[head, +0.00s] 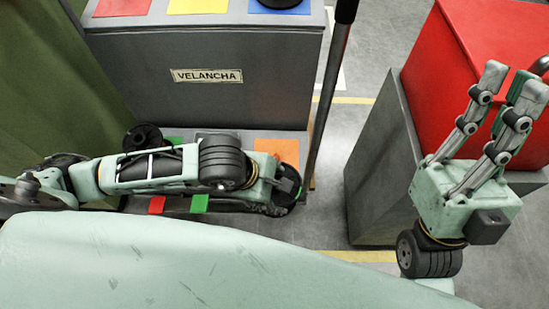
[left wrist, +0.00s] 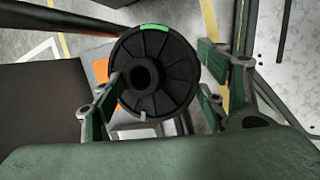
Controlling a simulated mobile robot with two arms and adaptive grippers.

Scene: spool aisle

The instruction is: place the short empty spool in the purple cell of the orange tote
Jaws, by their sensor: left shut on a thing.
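A black spool (left wrist: 165,100) with a green mark on its rim is held between the fingers of my left gripper (left wrist: 160,95) in the left wrist view. Its ribbed face and hollow hub face the camera, and no wound material shows on it. Its length cannot be told. In the head view the spool's dark edge (head: 291,172) shows at the end of my left arm, partly hidden by the gripper (head: 284,190), above the low shelf. My right gripper (head: 510,78) is open and empty at the right, fingers pointing up. I cannot make out an orange tote or a purple cell.
A grey block labelled VELANCHA (head: 207,100) bears red, yellow and blue squares. An orange square (head: 278,149) lies on the low shelf; another black spool (head: 143,137) is at its left. A dark pole (head: 330,85) stands beside it. A red box (head: 480,60) sits right.

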